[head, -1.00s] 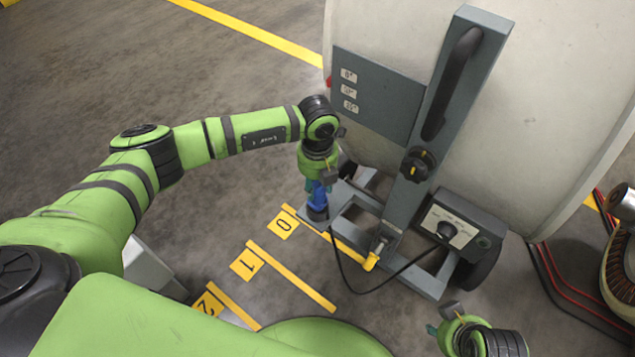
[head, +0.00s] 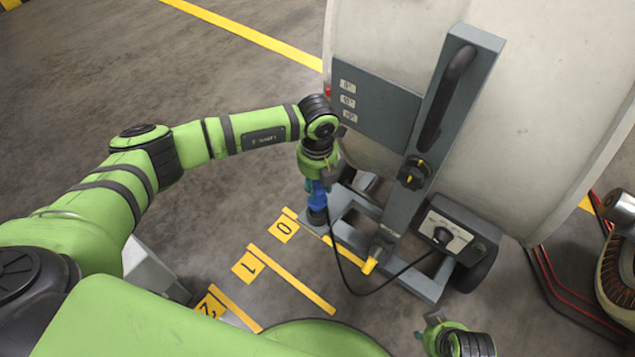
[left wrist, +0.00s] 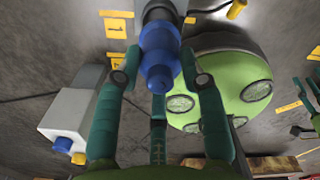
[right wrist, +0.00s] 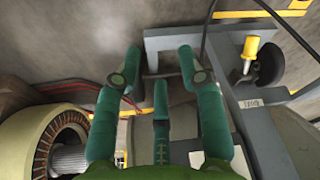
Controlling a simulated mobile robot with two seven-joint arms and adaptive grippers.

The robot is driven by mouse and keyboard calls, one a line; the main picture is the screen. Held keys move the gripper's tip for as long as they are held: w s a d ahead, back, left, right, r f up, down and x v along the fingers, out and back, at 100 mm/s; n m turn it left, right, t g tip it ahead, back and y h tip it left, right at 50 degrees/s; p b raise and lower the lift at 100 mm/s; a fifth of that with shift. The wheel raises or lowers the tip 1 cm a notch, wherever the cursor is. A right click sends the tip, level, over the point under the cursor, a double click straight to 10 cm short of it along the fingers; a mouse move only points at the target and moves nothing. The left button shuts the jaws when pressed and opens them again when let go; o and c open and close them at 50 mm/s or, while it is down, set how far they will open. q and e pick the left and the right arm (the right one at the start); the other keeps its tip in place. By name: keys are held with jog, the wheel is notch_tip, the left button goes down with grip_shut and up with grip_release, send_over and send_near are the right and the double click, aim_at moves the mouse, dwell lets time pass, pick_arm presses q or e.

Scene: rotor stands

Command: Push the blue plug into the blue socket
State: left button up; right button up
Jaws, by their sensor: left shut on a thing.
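The blue plug (head: 318,198) hangs below my left gripper (head: 318,182), its dark end low beside the grey stand's foot. In the left wrist view, the fingers are shut around the blue plug (left wrist: 158,50). Whether the dark end touches the stand's foot is unclear. A blue round part, apparently the blue socket (left wrist: 62,146), is on a pale box (left wrist: 75,112) at the left of the left wrist view, apart from the plug. My right gripper (right wrist: 186,62) is open and empty above the stand's base; part of it shows at the head view's bottom (head: 432,325).
The grey stand (head: 465,65) leans by a large pale drum (head: 560,90). A black cable (head: 345,280) loops from near the plug toward a control box (head: 445,235). Yellow floor marks (head: 290,280) lie in front.

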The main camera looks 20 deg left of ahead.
pick_arm(q)
jog(key=shift+r+p, duration=0.85)
jog(key=shift+r, duration=0.25)
pick_arm(e)
jog(key=shift+s+f, duration=0.2)
jog(key=shift+f, duration=0.5)
jog(key=shift+s+f, duration=0.2)
jog(key=shift+f, duration=0.55)
jog(key=shift+s+f, duration=0.2)
jog(key=shift+f, duration=0.5)
pick_arm(q)
jog(key=shift+r, duration=0.1)
